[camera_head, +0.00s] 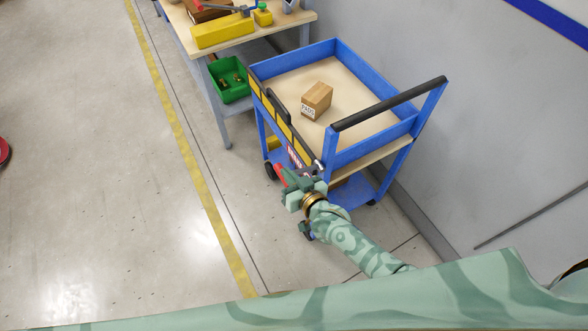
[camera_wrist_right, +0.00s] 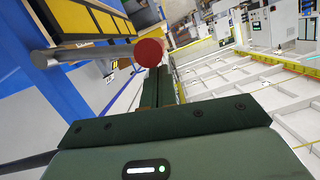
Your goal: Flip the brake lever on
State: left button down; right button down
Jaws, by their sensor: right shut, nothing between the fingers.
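The brake lever shows in the right wrist view as a grey rod (camera_wrist_right: 88,53) ending in a round red knob (camera_wrist_right: 150,52). It is mounted on the side of the blue cart (camera_head: 349,157). In the head view a small red part (camera_head: 281,176) shows beside my right gripper (camera_head: 288,181), by the cart's near end. My right gripper is shut and empty. In the wrist view its closed fingers (camera_wrist_right: 158,88) lie just below the knob and overlap it in the picture; I cannot tell if they touch. My left gripper is not in view.
A cardboard box (camera_head: 317,99) sits on the cart's top tray, behind a black push handle (camera_head: 390,103). A workbench (camera_head: 262,34) with a yellow block and a green bin (camera_head: 229,80) stands beyond.

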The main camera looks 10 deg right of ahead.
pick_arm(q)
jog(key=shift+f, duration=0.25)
pick_arm(e)
jog(key=shift+s+a+f, duration=0.1)
jog(key=shift+a+f, duration=0.1)
jog(key=shift+f, duration=0.2)
jog(key=shift+s+f, duration=0.15)
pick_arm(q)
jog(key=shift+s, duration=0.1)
